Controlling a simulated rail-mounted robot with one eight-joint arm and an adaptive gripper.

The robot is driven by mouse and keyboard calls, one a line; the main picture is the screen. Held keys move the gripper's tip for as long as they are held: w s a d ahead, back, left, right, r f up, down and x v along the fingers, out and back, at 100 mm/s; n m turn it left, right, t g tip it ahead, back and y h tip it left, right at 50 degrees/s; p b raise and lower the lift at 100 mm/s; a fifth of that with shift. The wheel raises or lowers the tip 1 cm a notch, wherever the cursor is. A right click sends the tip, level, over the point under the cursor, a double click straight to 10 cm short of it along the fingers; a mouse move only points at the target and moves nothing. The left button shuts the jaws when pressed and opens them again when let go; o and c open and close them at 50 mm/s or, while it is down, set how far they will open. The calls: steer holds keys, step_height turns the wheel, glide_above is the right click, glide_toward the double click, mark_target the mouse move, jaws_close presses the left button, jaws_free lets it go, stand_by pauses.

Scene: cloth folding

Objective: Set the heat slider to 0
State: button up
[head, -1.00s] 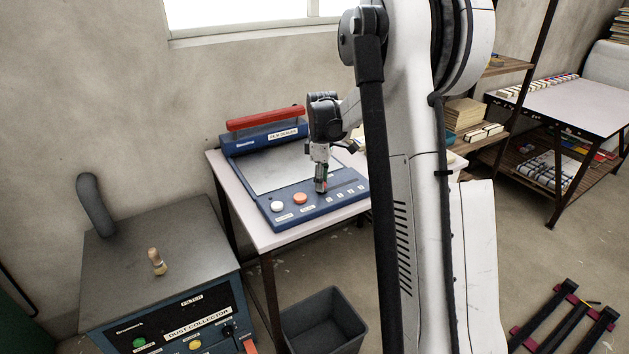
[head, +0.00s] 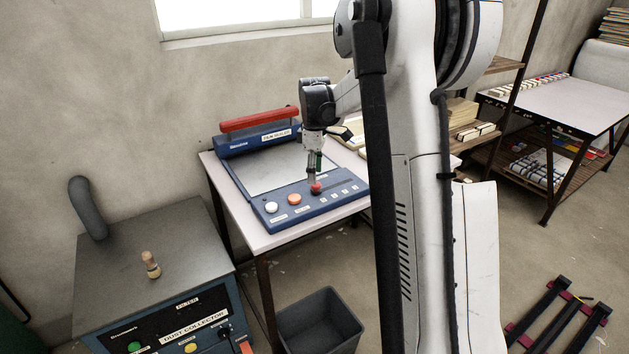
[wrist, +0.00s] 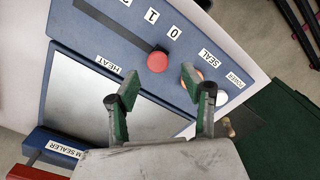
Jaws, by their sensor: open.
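The heat slider's red knob (wrist: 157,60) is at the end of its dark slot, level with the "0" label (wrist: 175,32) in the wrist view. It also shows in the head view (head: 316,188), just below my gripper (head: 312,178). My gripper (wrist: 158,95) is open, its green-padded fingers wide apart. Nothing is held between them. In the wrist view the knob lies ahead of the fingertips. The blue film sealer (head: 258,217) lies on the small table with a pale flat plate.
A white button (head: 271,208) and an orange button (head: 294,199) sit beside the slider. The sealer's red handle (head: 259,119) is at the back. A dust collector (head: 150,270) stands at left, and a dark bin (head: 320,320) is on the floor.

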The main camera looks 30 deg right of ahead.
step_height(320, 180, up, 8)
stand_by(0.4)
steer(key=shift+a+r, duration=0.1)
steer(key=shift+r, duration=0.05)
steer(key=s+a+r+m+t, duration=0.2)
steer(key=s+a+r, duration=0.1)
steer(key=s+a, duration=0.45)
steer(key=s+a+r+m+t, duration=0.1)
steer(key=s+a+r+m, duration=0.1)
steer(key=s+a+r, duration=0.35)
steer(key=s+a+f+m+t, duration=0.2)
steer(key=s+a+f, duration=0.1)
steer(key=s+a, duration=0.3)
steer(key=s+a+f+m+t, duration=0.2)
steer(key=s+a+f, duration=0.2)
steer(key=s, duration=0.6)
steer(key=shift+s+a+f+m, duration=0.3)
steer(key=shift+s+a, duration=0.1)
steer(key=shift+a, duration=0.7)
